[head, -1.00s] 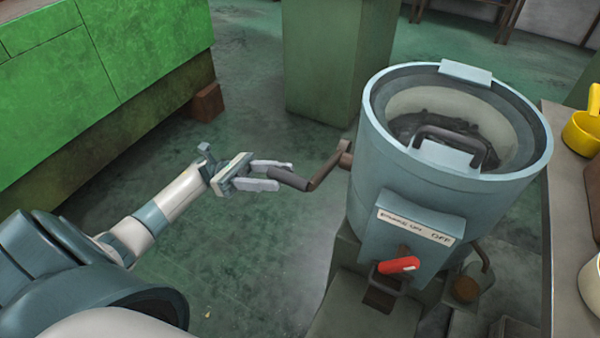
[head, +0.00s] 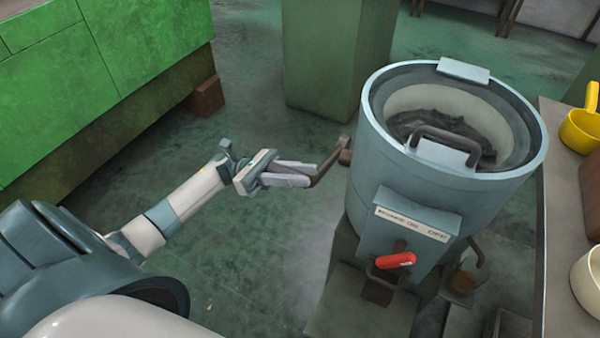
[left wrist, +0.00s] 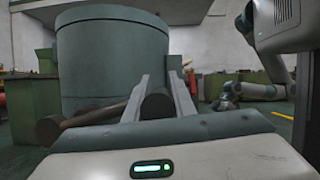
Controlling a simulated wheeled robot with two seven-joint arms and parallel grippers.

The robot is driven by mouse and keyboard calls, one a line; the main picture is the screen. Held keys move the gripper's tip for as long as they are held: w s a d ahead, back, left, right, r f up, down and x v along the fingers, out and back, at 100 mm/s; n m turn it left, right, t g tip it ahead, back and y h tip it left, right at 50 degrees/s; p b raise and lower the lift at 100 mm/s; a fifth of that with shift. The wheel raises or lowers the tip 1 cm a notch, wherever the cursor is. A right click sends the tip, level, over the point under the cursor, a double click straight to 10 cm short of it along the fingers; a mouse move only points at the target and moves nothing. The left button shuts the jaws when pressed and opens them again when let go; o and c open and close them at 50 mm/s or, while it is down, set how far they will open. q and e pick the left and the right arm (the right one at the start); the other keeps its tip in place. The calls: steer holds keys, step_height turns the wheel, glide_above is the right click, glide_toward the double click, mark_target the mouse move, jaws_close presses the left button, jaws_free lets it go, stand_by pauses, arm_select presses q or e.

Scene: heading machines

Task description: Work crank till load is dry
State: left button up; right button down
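The blue-grey drum machine (head: 400,165) stands right of centre in the head view, open at the top. A dark load (head: 440,125) lies inside, partly hidden by a handle on the rim; I cannot tell how wet it is. The crank (head: 329,163) sticks out from the drum's left side. My left gripper (head: 312,173) has its fingers on both sides of the crank handle (left wrist: 158,103), close against it, and they hide most of it in the head view. In the left wrist view, part of my right arm (left wrist: 277,24) shows; its gripper's state is unclear.
A red lever (head: 396,260) sits on the machine's front under a blurred label (head: 411,224). A bench (head: 560,220) with a yellow pot (head: 580,131) is at the right. A green cabinet (head: 140,50) and green block (head: 335,55) stand behind open floor.

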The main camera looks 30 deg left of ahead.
arm_select(q)
jaws_close()
steer(key=shift+r, duration=0.1)
